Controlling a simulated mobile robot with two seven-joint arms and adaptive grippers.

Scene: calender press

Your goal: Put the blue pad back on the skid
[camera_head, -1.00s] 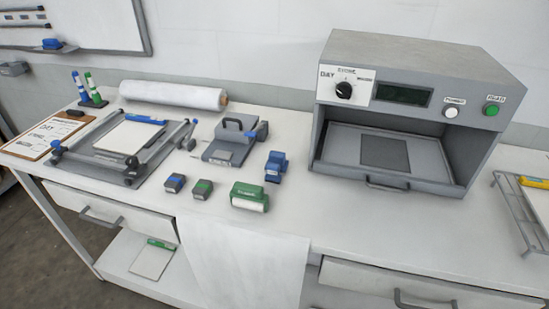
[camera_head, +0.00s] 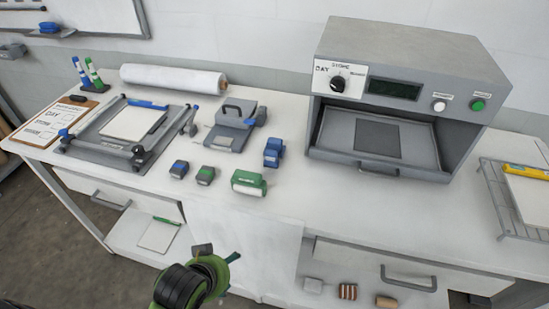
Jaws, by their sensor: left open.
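Two things could be the blue pad: a small dark block with a blue top (camera_head: 179,169) and a taller blue block (camera_head: 273,152) to its right. Both stand on the white bench. I cannot tell for certain which thing is the skid; a grey plate with a handle (camera_head: 232,125) lies behind the small blocks. My left gripper (camera_head: 218,257) is open at the bottom of the view, in front of the bench and apart from these blocks. Part of its arm shows in green and black. My right gripper is out of view.
A dark block with a green top (camera_head: 205,175) and a green-and-white block (camera_head: 248,183) stand close by. A grey press (camera_head: 395,165) stands to the right, a frame with a white sheet (camera_head: 133,122) to the left. The bench front (camera_head: 320,205) is clear.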

